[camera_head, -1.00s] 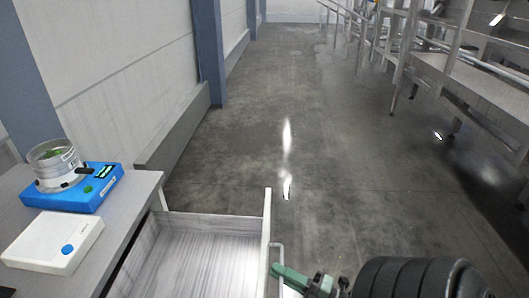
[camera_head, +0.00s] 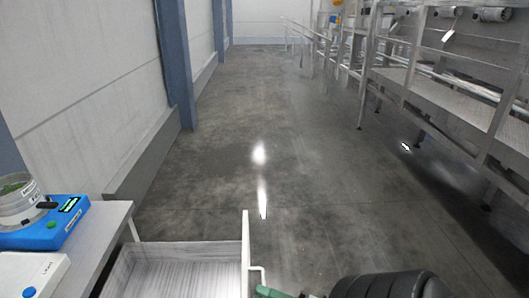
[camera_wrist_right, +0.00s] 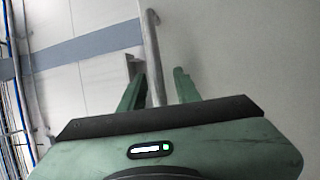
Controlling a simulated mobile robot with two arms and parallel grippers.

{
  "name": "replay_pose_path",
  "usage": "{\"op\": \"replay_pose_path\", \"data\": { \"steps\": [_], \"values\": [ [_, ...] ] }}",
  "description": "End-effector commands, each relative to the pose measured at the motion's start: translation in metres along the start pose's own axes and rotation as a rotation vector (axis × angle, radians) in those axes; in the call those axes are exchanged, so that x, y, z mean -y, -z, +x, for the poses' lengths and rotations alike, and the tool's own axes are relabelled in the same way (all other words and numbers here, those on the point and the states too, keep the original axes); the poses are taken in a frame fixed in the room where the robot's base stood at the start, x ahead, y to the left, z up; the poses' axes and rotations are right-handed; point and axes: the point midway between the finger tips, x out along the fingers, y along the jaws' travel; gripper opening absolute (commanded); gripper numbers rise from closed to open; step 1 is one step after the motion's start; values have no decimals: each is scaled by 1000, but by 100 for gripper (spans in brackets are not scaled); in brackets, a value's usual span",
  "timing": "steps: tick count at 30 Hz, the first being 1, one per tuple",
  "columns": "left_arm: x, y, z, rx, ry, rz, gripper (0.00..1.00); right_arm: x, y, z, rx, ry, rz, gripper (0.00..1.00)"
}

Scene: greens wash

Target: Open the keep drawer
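The drawer (camera_head: 180,262) under the table at lower left stands pulled out, and its inside looks empty where it shows. Its front panel (camera_head: 245,255) carries a bar handle (camera_head: 258,269) on the outer side. My right gripper (camera_head: 263,291) is at this handle, at the bottom edge of the head view. In the right wrist view, the handle bar (camera_wrist_right: 152,50) runs between the two green fingers (camera_wrist_right: 158,78). The bar lies close to the left finger, and a gap shows beside the right finger, so the gripper looks open around it. My left gripper is not in view.
A blue scale (camera_head: 50,232) with a clear tub of greens (camera_head: 18,205) and a white box marked LIGHT (camera_head: 35,277) stand on the table (camera_head: 95,245). Bare floor (camera_head: 240,130) lies beyond the drawer. Metal racks (camera_head: 430,90) line the right side.

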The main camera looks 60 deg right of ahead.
Motion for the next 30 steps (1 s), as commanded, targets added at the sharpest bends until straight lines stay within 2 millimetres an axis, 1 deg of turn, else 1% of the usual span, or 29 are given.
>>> {"op": "replay_pose_path", "data": {
  "steps": [5,9,12,15,19,30],
  "values": [
    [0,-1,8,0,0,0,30,4,0,-24,3,4,1,33],
    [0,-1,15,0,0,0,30,4,0,-50,3,5,1,33],
    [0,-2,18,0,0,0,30,3,0,-64,3,5,1,33],
    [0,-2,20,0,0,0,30,2,0,-73,2,3,0,33],
    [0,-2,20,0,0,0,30,1,0,-77,1,2,0,33],
    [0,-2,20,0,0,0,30,1,0,-77,1,2,1,33]
  ]
}}
